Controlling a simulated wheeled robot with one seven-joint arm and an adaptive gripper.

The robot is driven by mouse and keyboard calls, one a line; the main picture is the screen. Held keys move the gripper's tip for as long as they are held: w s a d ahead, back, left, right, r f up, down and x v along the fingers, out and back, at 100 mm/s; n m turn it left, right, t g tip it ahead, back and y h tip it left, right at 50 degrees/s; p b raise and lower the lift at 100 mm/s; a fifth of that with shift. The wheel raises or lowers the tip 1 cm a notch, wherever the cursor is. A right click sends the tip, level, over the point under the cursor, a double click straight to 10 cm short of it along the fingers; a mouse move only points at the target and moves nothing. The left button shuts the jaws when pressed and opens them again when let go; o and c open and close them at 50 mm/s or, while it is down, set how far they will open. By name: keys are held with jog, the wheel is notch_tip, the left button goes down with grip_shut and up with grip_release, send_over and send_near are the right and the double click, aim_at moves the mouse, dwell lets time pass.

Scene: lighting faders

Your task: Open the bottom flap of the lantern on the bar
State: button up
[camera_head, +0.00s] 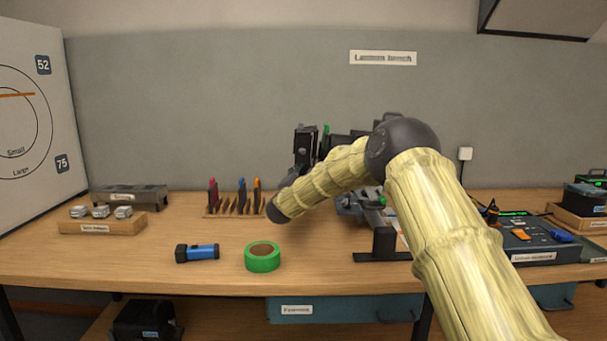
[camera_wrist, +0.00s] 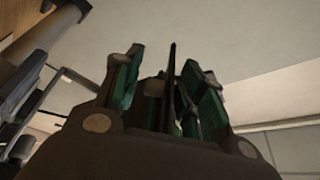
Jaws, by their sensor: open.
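The lantern (camera_head: 345,147) is a dark body above the bench, partly hidden behind my arm. A black boxy part (camera_head: 305,143) shows at its left end; I cannot tell whether this is a flap. My gripper (camera_wrist: 168,72) shows in the wrist view, pointing up, with green-padded fingers spread apart. A thin dark plate (camera_wrist: 172,58), seen edge-on, stands between the fingers with gaps on both sides. It may be the bottom flap, but I cannot be sure. In the head view my forearm hides most of the gripper and the bar.
A green tape roll (camera_head: 262,258) and a blue flashlight (camera_head: 197,253) lie on the bench (camera_head: 130,270). A slotted wooden rack (camera_head: 234,207) stands behind them. A lighting console (camera_head: 530,240) is at the right. The front left of the bench is mostly clear.

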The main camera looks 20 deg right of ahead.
jog(key=shift+s+r, duration=0.1)
jog(key=shift+r, duration=0.1)
jog(key=shift+c, duration=1)
grip_shut()
jog(key=shift+a+m+b, duration=0.2)
jog(key=shift+m+b, duration=0.2)
jog(key=shift+m, duration=0.4)
jog(key=shift+a+r+m+g, duration=0.2)
jog(key=shift+m+g, duration=0.5)
jog(key=shift+m, duration=0.3)
jog(key=shift+o, duration=0.5)
grip_release()
jog(key=shift+o, duration=0.5)
jog(key=shift+d, duration=0.15)
jog(key=shift+a, duration=0.35)
jog(key=v, duration=1.1)
jog(key=shift+s+f, duration=0.2)
jog(key=shift+s, duration=0.05)
